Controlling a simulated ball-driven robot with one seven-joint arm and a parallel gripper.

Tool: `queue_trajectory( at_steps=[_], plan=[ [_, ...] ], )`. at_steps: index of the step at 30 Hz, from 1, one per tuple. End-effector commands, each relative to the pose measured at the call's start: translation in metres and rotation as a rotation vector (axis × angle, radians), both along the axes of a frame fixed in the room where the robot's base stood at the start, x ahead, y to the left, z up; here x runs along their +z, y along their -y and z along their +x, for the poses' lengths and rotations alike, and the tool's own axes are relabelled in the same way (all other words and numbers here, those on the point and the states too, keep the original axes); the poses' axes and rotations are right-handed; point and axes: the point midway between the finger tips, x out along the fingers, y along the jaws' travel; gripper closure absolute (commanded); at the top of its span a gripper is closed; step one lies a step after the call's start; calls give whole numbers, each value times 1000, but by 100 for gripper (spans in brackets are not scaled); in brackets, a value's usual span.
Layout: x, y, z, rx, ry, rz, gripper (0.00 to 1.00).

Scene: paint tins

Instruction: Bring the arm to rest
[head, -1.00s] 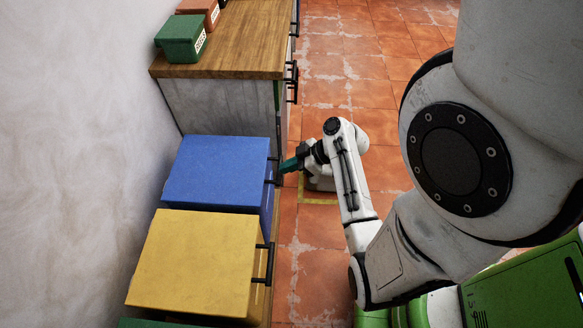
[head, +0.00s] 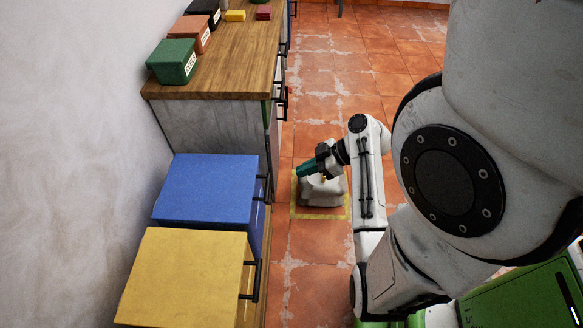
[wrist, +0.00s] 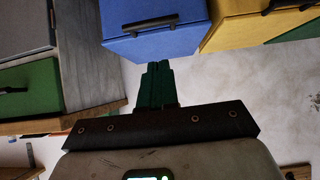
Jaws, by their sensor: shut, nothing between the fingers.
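My gripper (head: 304,170) shows in the head view as a teal-green tip at the end of my white arm, over the tiled floor to the right of the blue box. It is shut with nothing between the fingers. In the wrist view its closed green fingers (wrist: 155,82) point toward the blue box (wrist: 150,30) and appear apart from it. The arm is bent, with its forearm reaching away from my body.
Blue (head: 208,188) and yellow (head: 185,275) boxes with black handles stand left along the wall. Behind is a wooden counter (head: 225,75) with a green bin (head: 172,62) and other bins. A pale object (head: 322,190) stands in a yellow floor outline. Tiled floor (head: 330,75) beyond is clear.

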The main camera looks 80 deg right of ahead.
Motion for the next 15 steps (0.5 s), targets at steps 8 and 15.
queue_trajectory(
  at_steps=[8,15],
  plan=[
    [2,0,-3,0,1,0,100],
    [-8,-30,22,42,-118,79,100]
  ],
)
